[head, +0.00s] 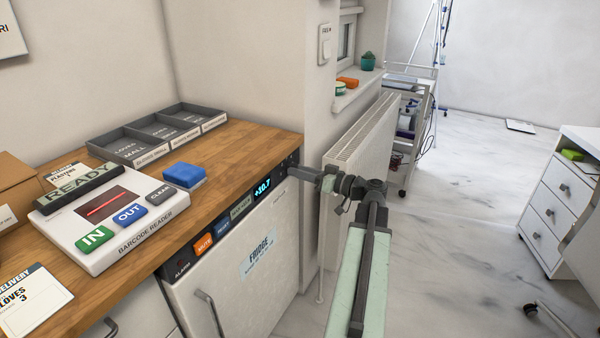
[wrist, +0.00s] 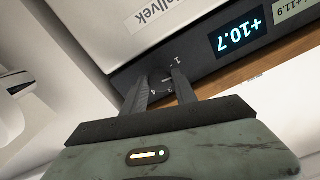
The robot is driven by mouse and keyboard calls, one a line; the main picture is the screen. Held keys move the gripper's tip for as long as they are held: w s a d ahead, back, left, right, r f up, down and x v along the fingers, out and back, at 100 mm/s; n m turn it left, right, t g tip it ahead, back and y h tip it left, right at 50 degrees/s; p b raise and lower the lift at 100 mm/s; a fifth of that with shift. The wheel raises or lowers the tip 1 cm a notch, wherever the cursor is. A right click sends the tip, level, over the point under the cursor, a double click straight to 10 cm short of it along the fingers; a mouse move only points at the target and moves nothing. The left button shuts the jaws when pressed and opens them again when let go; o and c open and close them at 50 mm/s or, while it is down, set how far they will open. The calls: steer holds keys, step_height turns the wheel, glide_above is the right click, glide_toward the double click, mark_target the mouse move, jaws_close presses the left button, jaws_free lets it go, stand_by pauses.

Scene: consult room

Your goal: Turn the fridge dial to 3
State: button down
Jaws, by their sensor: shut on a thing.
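The fridge (head: 245,262) stands under the wooden counter, its dark control strip along the top edge. A lit display (head: 263,187) on the strip reads +10.7; it also shows in the wrist view (wrist: 238,34). My gripper (head: 303,173) reaches the right end of the strip. In the wrist view, its two fingers (wrist: 162,82) are closed around the small dark dial (wrist: 160,80). A mark "1" shows just above the dial; other marks are partly covered by the fingers. I cannot tell which number the dial points to. In the head view the gripper hides the dial.
Labelled buttons, including an orange MUTE (head: 203,245), line the strip left of the display. A barcode reader (head: 120,222), a blue block (head: 184,175) and a grey tray (head: 160,136) sit on the counter. A white radiator (head: 362,140) stands close behind my arm.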

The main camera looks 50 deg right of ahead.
steer(key=shift+a+m, duration=0.1)
steer(key=shift+m, duration=8)
steer(key=c, duration=1)
jaws_free()
steer(key=v, duration=0.8)
